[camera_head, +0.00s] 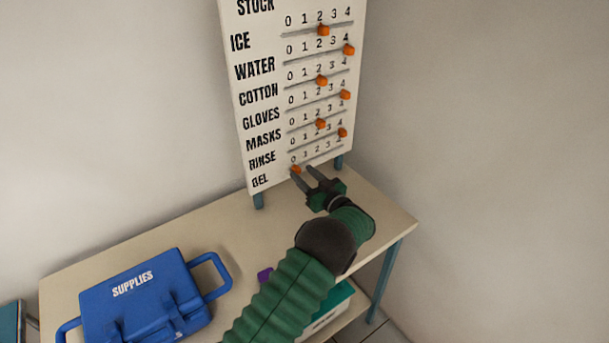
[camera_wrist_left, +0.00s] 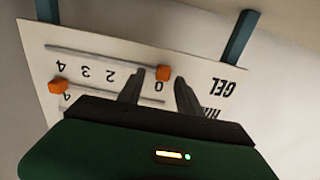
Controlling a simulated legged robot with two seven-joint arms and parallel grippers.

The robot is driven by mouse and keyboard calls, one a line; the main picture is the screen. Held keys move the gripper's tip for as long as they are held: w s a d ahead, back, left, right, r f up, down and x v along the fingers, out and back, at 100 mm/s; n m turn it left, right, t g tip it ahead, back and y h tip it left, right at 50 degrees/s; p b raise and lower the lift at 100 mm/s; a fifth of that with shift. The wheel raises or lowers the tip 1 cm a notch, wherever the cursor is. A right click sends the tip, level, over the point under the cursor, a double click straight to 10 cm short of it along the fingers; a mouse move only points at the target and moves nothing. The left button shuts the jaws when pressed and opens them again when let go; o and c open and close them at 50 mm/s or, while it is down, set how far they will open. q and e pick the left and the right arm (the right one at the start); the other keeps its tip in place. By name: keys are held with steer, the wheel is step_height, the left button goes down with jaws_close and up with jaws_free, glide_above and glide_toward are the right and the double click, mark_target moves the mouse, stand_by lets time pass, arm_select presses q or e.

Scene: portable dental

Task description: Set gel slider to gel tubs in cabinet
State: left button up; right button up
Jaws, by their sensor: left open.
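The white stock board (camera_head: 262,101) stands at the back of the table, with rows of numbered slots and orange knobs. The orange gel slider knob (camera_head: 295,169) is in the bottom row, at the 0 end; it also shows in the left wrist view (camera_wrist_left: 163,73). My left gripper (camera_head: 302,170) is open, with its fingertips close to this knob. In the left wrist view the knob appears between the two fingertips; contact cannot be told. My right gripper is not in view. No gel tubs or cabinet can be made out.
A blue supplies case (camera_head: 140,297) lies on the beige table (camera_head: 385,215) at the front left. A teal and white box (camera_head: 330,312) and a small purple item (camera_head: 265,275) are partly hidden by my left arm. The tabletop right of the gripper is clear.

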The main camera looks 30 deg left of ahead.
arm_select(q)
steer(key=shift+w+a+f, duration=0.1)
steer(key=shift+a+f, duration=0.05)
steer(key=shift+a, duration=0.3)
steer(key=shift+w+a+f, duration=0.1)
steer(key=shift+a, duration=0.3)
steer(key=shift+a+f, duration=0.1)
steer(key=shift+a, duration=0.15)
steer(key=shift+c, duration=0.4)
steer(key=shift+d, duration=0.45)
jaws_close()
steer(key=shift+s+a, duration=0.1)
